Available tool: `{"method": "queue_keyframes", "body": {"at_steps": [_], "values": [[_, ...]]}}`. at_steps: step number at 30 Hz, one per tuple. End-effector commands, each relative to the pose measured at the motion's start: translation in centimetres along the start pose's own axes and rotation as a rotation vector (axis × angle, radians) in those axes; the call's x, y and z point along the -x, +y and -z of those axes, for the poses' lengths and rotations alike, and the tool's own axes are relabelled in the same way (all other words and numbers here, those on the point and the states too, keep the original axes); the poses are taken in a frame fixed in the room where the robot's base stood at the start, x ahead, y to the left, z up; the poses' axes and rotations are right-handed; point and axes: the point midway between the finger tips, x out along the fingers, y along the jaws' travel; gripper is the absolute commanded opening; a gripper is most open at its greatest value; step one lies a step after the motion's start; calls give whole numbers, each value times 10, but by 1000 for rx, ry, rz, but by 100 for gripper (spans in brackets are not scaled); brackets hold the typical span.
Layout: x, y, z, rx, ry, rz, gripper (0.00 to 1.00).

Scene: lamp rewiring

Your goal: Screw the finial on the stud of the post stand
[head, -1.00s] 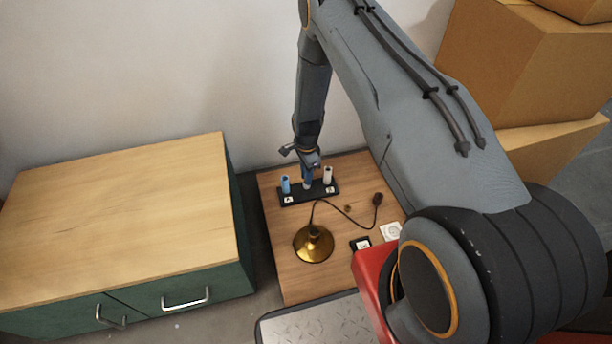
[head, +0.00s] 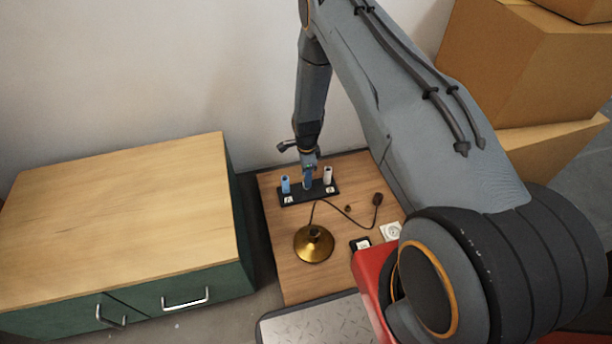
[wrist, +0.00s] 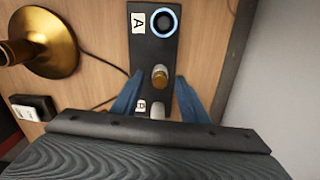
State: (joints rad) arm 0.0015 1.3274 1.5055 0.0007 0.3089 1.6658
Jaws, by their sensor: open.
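The post stand (head: 330,193) is a black bar at the back of the wooden board, with a blue post (head: 285,185) on its left and a white post (head: 328,175) on its right. In the wrist view, a small brass piece with a paler end (wrist: 159,77) stands mid-bar; it looks like the finial on the stud, but I cannot tell how it is seated. My gripper (head: 308,184) is over the middle of the stand. In the wrist view its blue fingers (wrist: 158,80) are apart, one on each side of the brass piece. The gripper hides the bar's middle in the head view.
A brass lamp base (head: 314,243) stands in front, with a dark cord (head: 340,207) running right to a plug (head: 377,199). A small brown piece (head: 348,209) lies near the cord. A green cabinet (head: 120,220) is at left; cardboard boxes (head: 530,60) are at right.

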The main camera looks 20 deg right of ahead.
Motion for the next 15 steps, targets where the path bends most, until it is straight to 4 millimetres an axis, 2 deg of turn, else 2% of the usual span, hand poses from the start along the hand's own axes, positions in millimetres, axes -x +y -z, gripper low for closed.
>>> {"method": "queue_keyframes", "body": {"at_steps": [5,15], "values": [[16,-1,0,0,0,2,40],[68,0,0,0,0,1,40]]}}
